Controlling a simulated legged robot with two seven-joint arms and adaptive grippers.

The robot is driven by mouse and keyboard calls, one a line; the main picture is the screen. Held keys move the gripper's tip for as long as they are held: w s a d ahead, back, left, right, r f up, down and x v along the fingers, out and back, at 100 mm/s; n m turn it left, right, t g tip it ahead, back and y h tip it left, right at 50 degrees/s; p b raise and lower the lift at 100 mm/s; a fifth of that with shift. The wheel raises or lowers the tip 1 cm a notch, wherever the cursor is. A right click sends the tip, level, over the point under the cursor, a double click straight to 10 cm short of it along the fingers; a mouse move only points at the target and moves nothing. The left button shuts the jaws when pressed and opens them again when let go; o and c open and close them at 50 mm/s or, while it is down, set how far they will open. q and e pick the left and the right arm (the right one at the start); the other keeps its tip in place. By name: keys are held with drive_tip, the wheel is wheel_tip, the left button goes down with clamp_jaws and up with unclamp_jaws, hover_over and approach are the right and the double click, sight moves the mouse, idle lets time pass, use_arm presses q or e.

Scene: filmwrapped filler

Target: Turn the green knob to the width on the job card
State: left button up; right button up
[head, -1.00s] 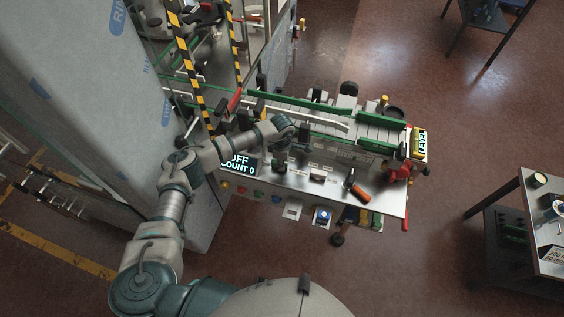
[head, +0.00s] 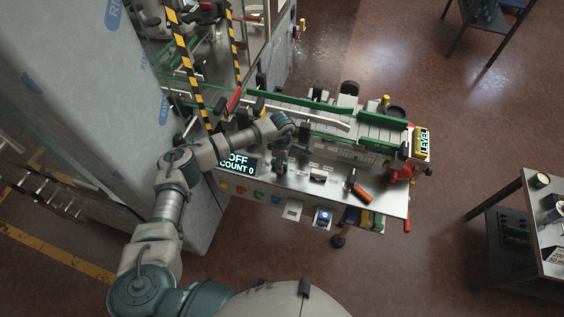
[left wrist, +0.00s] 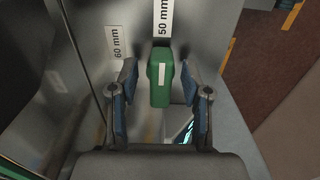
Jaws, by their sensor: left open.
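The green knob (left wrist: 161,78) shows in the left wrist view, with a white stripe on its face. The stripe lines up roughly with the "50 mm" label (left wrist: 163,17) above it. A "60 mm" label (left wrist: 116,42) is to its left. My left gripper (left wrist: 161,88) is open, one finger on each side of the knob, with visible gaps. In the head view my left gripper (head: 280,163) is low over the machine's front panel and hides the knob. I cannot pick out a readable job card. My right gripper is out of view.
The panel (head: 335,187) carries an orange-handled tool (head: 361,190) and a display (head: 237,163) reading "OFF COUNT 0". A conveyor with green rails (head: 383,122) runs behind. A tall wrapped cabinet (head: 95,90) stands left. A side table (head: 527,210) stands right, with open floor between.

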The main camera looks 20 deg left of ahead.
use_arm(q)
wheel_tip(320, 180, up, 12)
drive_tip(key=shift+f, duration=0.25)
drive_tip(key=shift+w, duration=0.1)
